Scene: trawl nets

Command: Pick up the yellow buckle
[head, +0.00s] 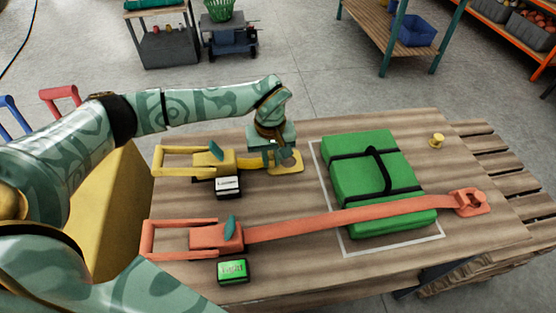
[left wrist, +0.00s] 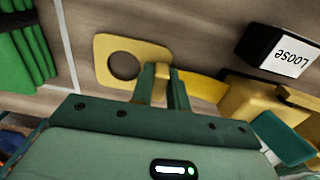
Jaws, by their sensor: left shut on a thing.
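The yellow buckle (head: 291,166) is a flat plate with a round hole, lying at the right end of the yellow strap on the wooden table. In the left wrist view the buckle (left wrist: 103,58) shows its hole clearly. My left gripper (head: 271,157) is over the buckle's narrow inner end. In the left wrist view my left gripper (left wrist: 162,82) is shut on that end, beside the holed plate. The yellow ratchet (head: 215,162) with its long handle lies to the left. My right gripper is not in view.
A black box labelled LOOSE (head: 228,187) stands by the yellow ratchet. A green bundle (head: 350,214) lies to the right inside a white outline. A red strap (head: 300,226) crosses it to a red buckle (head: 468,202). A green-labelled box (head: 233,271) and a small yellow post (head: 437,139) also stand there.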

